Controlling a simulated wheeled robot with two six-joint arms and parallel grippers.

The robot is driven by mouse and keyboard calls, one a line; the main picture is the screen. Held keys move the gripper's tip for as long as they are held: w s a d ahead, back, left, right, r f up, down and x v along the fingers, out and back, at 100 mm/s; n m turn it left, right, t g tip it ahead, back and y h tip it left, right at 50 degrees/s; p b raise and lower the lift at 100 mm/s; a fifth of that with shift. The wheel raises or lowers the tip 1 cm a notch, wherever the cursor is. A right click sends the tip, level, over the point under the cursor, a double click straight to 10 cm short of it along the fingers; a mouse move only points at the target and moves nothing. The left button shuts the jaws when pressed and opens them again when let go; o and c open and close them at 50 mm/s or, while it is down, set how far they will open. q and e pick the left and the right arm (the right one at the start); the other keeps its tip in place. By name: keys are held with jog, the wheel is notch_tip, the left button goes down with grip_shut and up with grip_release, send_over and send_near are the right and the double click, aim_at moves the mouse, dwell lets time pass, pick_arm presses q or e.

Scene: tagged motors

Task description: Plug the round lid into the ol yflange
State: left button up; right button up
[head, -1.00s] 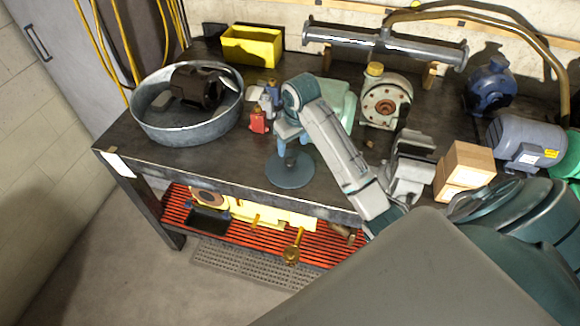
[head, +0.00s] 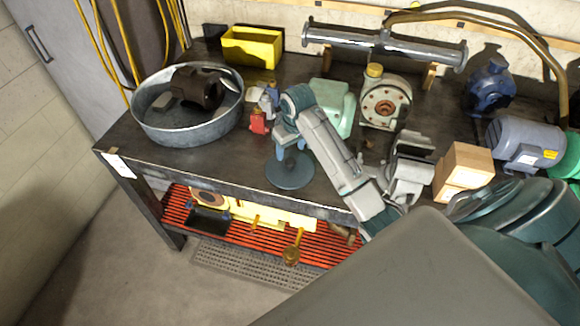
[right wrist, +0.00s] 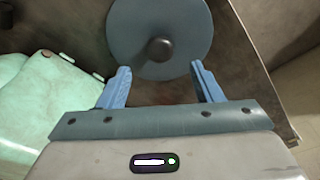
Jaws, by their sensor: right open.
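The round lid (head: 290,172) is a blue-grey disc lying on the workbench near its front edge. In the right wrist view the lid (right wrist: 160,18) shows a dark central knob (right wrist: 160,50). My right gripper (head: 287,152) is above the lid, with its blue fingers open. In the right wrist view the fingers (right wrist: 163,72) are spread on either side of the knob's line, with nothing between them. A dark brown motor (head: 205,90) lies in the metal tub. A cream pump (head: 386,103) has a round flange face. I cannot tell which flange is oily. My left gripper is not in view.
The round metal tub (head: 180,132) stands at the left of the bench. Small red and blue items (head: 258,122) and a pale green part (head: 340,103) are near my right gripper. A vise (head: 408,165) and boxes (head: 462,170) stand to the right. The bench front-left is clear.

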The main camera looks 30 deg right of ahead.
aim_at(290, 161)
notch_tip(290, 161, down, 4)
jog(key=p, duration=0.3)
jog(key=shift+f, duration=0.2)
jog(key=shift+w+f, duration=0.15)
jog(key=shift+f, duration=0.3)
jog(key=c, duration=1)
